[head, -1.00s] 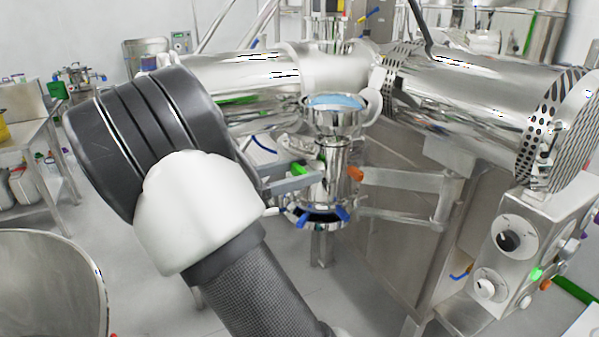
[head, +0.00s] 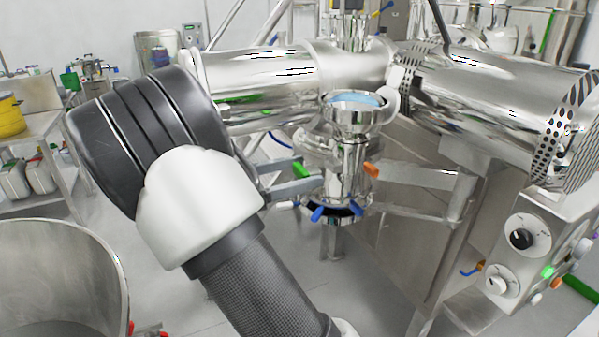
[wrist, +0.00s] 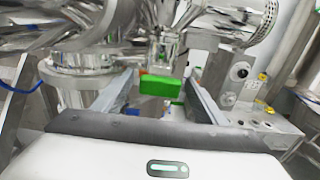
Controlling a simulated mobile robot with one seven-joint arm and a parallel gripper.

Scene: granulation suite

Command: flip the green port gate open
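A bright green block (wrist: 161,86), apparently the port gate, shows in the wrist view, with an orange part at its upper left edge. In the head view a small green piece (head: 301,169) shows left of the shiny vertical port, opposite an orange piece (head: 371,169). My gripper (wrist: 161,78) is open: its two grey fingers stand wide apart, and the green block appears between them, clear of both. I cannot tell how deep the block is between them. In the head view my arm hides most of the gripper.
The steel port column (head: 347,165) has a funnel top (head: 357,112) and blue levers (head: 334,212) below. A metal bracket (head: 420,178) extends right of it. A control box (head: 520,255) stands at right, a large round vessel (head: 60,280) at lower left. Floor shows between.

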